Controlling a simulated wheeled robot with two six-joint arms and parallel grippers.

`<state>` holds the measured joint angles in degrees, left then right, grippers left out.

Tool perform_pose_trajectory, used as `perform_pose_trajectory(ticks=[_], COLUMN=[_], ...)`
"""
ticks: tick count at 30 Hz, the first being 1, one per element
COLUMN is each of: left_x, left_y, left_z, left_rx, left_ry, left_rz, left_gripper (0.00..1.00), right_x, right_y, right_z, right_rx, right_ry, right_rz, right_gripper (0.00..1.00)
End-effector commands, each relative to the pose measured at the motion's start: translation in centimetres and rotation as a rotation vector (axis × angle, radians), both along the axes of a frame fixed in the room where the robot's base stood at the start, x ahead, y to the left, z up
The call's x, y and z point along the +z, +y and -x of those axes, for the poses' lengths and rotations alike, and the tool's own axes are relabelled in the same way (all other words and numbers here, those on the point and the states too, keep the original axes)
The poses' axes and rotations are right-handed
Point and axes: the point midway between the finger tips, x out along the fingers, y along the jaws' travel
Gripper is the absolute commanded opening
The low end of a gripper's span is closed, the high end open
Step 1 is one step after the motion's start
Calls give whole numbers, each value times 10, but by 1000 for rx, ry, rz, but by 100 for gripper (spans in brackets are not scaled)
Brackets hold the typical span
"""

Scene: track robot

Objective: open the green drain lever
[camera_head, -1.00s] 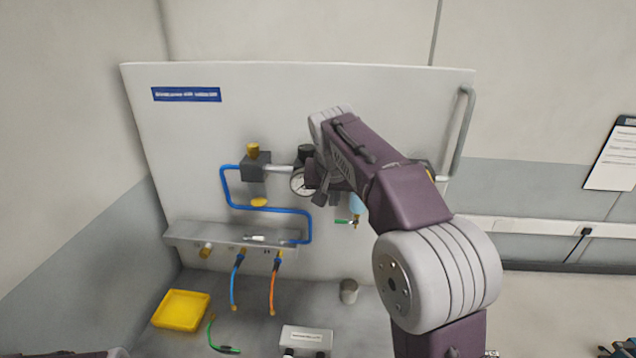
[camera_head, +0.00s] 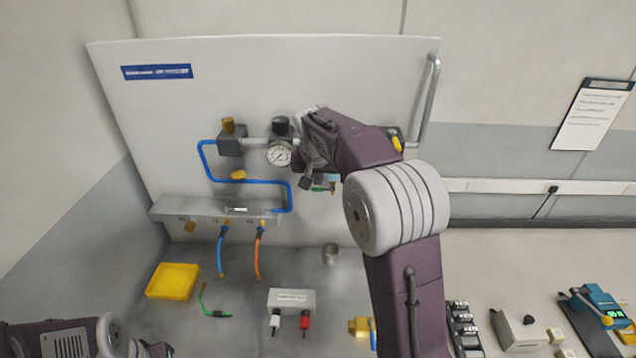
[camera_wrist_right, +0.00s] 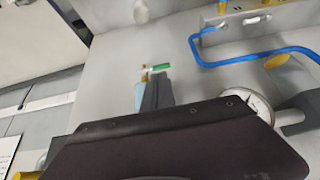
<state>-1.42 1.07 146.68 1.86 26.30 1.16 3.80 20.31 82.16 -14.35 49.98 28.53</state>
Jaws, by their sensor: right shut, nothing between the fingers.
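The green drain lever (camera_head: 318,189) sits on a small brass valve under the light-blue filter bowl (camera_head: 332,178) on the upright panel. My right gripper (camera_head: 311,182) is shut and empty, right by the lever, and partly covers the filter unit in the head view. In the right wrist view the green lever (camera_wrist_right: 160,67) shows just beyond the tip of the grey fingers (camera_wrist_right: 158,85), with the brass valve (camera_wrist_right: 145,73) beside it. I cannot tell whether fingers and lever touch. Only part of my left arm shows at the lower left; its fingers do not show.
A pressure gauge (camera_head: 279,154) and black knob (camera_head: 281,124) are left of my right gripper. Blue tubing (camera_head: 205,165) runs to a shelf (camera_head: 170,209) with hoses.

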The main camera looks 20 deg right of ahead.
Motion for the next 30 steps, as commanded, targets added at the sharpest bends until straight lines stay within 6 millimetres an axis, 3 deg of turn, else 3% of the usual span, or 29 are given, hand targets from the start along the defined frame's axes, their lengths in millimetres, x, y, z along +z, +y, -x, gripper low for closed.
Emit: perform_pose_trajectory(ticks=[6, 12, 30], left_x=[18, 23, 19], left_y=[0, 0, 0], left_z=[0, 0, 0], left_rx=[0, 0, 0], left_ry=[0, 0, 0], left_rz=[0, 0, 0], left_gripper=[36, 36, 36], right_x=[-32, -48, -53], right_y=[-9, -13, -12], right_z=[-19, -28, -30], right_rx=[0, 0, 1], right_ry=[4, 1, 18], right_rz=[-2, 0, 37], right_gripper=[0, 0, 0])
